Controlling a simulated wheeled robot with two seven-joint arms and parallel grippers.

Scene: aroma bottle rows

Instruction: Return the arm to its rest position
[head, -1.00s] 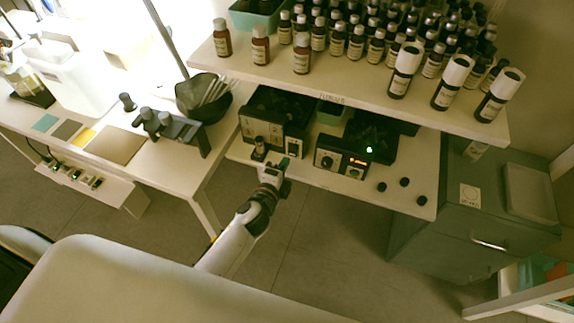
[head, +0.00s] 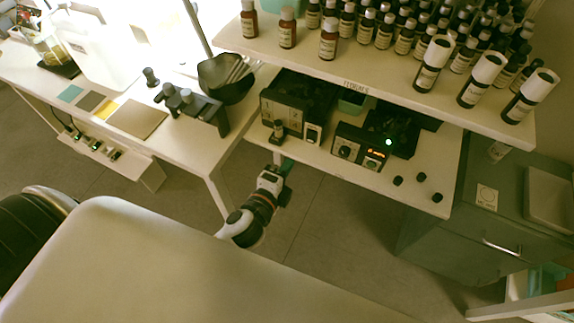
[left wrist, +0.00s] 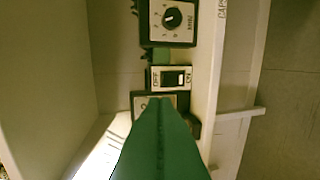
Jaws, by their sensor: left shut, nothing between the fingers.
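My left gripper (head: 277,161) is in the middle of the head view, with its arm below it. It is in front of the lower shelf edge and appears clear of the shelf. In the left wrist view, its shut green fingers (left wrist: 158,140) fill the lower middle, with nothing between them. My right gripper is in neither view.
The lower shelf (head: 430,178) holds black devices with dials, a small switch box (head: 313,134) and several black caps. The upper shelf (head: 380,92) carries rows of brown bottles. A white table (head: 215,155) stands to the left. A grey-green cabinet (head: 480,230) stands right. Floor between is open.

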